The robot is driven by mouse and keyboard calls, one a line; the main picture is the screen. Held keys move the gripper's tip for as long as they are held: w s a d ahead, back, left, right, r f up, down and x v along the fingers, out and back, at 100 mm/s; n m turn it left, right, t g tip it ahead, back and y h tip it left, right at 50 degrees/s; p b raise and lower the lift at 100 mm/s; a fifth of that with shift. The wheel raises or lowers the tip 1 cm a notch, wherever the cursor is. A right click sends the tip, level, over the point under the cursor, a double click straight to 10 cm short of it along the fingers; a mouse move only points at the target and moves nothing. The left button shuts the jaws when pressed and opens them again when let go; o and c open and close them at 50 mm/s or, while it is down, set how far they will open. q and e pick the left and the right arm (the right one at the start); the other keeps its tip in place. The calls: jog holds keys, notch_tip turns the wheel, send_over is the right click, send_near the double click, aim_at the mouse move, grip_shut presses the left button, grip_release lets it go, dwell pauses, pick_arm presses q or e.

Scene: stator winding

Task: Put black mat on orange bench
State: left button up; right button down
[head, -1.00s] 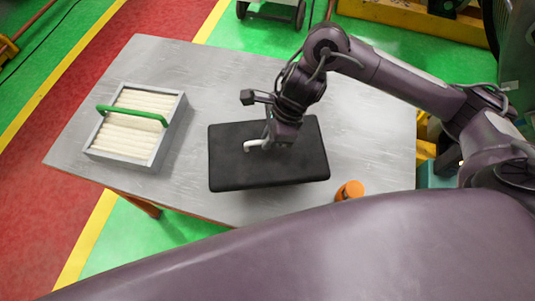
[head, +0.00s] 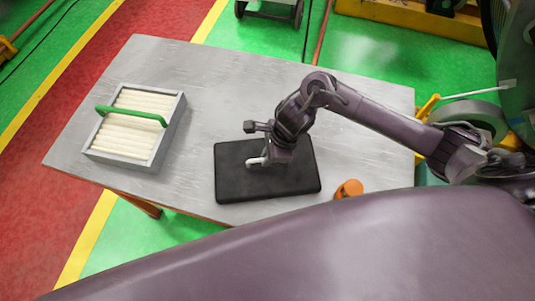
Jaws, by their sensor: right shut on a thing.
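The black mat (head: 235,184) is a dark rectangular slab with a small white grip (head: 256,161) on its top. It lies flat on or just above the grey top of the orange-legged bench (head: 225,75), near the front edge; I cannot tell whether it touches. My right gripper (head: 268,160) points down at the middle of the mat and is shut on it at the white grip. The fingertips are partly hidden by the wrist. My left gripper is not in view.
A grey tray (head: 170,135) with cream rods and a green handle (head: 131,116) stands at the left of the bench. An orange cylindrical thing (head: 349,188) is at the front edge, right of the mat. The back of the bench top is clear.

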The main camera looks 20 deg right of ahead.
jog(key=shift+f, duration=0.15)
jog(key=c, duration=1.5)
grip_release()
jog(key=shift+r, duration=0.35)
jog(key=b+v, duration=0.2)
jog(key=v, duration=0.2)
jog(key=shift+d+r, duration=0.15)
jog(key=shift+d, duration=0.05)
jog(key=v, duration=0.7)
jog(key=shift+r, duration=0.2)
